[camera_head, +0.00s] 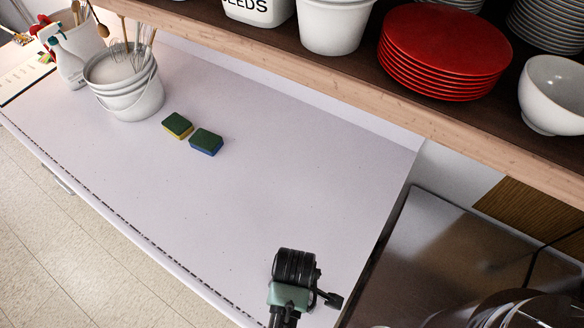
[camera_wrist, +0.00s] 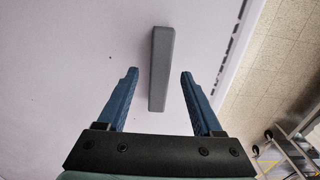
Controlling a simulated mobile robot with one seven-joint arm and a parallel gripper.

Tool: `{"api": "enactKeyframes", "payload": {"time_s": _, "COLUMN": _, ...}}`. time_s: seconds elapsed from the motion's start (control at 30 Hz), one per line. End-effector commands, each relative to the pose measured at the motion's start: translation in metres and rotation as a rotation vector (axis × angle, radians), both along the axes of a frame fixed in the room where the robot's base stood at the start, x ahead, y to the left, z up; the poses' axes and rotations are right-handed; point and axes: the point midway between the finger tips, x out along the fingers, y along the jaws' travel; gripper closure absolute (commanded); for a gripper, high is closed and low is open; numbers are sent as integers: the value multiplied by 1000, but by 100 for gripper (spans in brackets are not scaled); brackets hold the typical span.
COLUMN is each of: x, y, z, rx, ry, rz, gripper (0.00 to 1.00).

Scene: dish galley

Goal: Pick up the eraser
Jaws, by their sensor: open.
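In the wrist view, a long grey block, which I take to be the eraser (camera_wrist: 162,66), lies on the pale counter. My gripper (camera_wrist: 160,73) is open, with one blue finger to the left of the block and one to the right. The block's near end reaches between the fingertips in the picture, with a gap on both sides. I cannot tell how far above it the fingers are. In the head view, the end of my arm is over the counter's near right part, and the fingers and the grey block do not show.
Two sponges (camera_head: 178,125) (camera_head: 206,142) lie mid-counter. A white bucket with whisks (camera_head: 130,95) and a spray bottle (camera_head: 68,66) stand at the left. A wooden shelf (camera_head: 440,128) with red plates (camera_head: 445,45) overhangs the back. The counter (camera_head: 250,215) around the arm is clear.

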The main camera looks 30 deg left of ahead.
Motion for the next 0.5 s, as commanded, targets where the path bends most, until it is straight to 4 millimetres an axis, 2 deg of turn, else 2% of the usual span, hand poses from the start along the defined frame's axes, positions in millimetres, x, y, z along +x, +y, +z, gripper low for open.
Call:
{"api": "enactKeyframes", "payload": {"time_s": 0.13, "x": 0, "y": 0, "z": -12, "rx": 0, "ry": 0, "rz": 0, "gripper": 32}}
{"api": "enactKeyframes", "payload": {"time_s": 0.37, "x": 0, "y": 0, "z": -14, "rx": 0, "ry": -1, "rz": 0, "gripper": 32}}
{"api": "enactKeyframes", "payload": {"time_s": 0.4, "x": 0, "y": 0, "z": -14, "rx": 0, "ry": -1, "rz": 0, "gripper": 34}}
{"api": "enactKeyframes", "payload": {"time_s": 0.5, "x": 0, "y": 0, "z": -14, "rx": 0, "ry": -1, "rz": 0, "gripper": 52}}
